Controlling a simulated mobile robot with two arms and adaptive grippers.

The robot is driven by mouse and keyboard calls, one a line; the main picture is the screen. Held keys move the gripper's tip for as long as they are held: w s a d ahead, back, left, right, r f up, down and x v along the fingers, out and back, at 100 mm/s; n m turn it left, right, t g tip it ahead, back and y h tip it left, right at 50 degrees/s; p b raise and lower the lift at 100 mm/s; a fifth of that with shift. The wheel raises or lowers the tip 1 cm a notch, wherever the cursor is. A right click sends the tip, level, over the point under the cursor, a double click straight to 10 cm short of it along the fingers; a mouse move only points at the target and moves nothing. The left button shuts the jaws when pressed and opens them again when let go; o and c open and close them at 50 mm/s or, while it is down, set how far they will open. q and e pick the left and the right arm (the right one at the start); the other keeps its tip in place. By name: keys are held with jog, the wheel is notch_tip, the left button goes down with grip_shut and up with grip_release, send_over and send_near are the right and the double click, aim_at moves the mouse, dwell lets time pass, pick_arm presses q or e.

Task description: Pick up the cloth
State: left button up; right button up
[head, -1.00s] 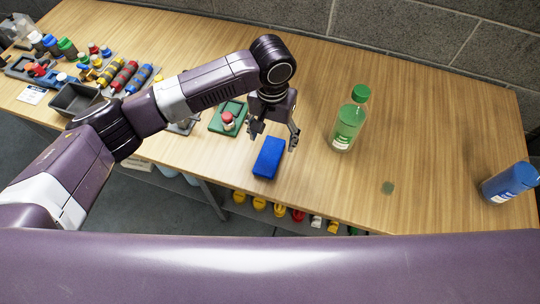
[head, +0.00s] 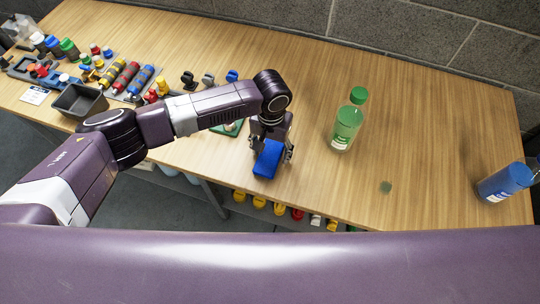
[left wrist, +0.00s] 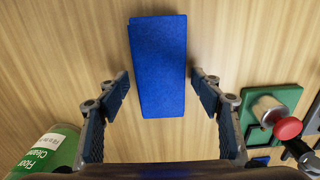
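The cloth (head: 268,158) is a blue folded rectangle lying on the wooden table near its front edge. My left gripper (head: 271,152) is over it, pointing down. In the left wrist view the cloth (left wrist: 158,65) lies between the lines of the two open fingers (left wrist: 160,85), with a gap on each side. The fingers do not visibly touch it. Its near end reaches down between the fingertips. Only a dark part at the right edge of the head view, beside the blue bottle, may belong to my right arm; its fingers cannot be made out.
A green bottle (head: 346,122) stands right of the left gripper. A blue bottle (head: 503,183) is at the far right. A green pad (left wrist: 275,112) with a red-knobbed part is close by. A grey bin (head: 80,101) and several tools are at the left.

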aim_at(271, 153)
pick_arm(q)
jog(key=c, duration=0.9)
jog(key=shift+r, duration=0.1)
jog(key=shift+r+b, duration=1.15)
jog(key=shift+r, duration=8.8)
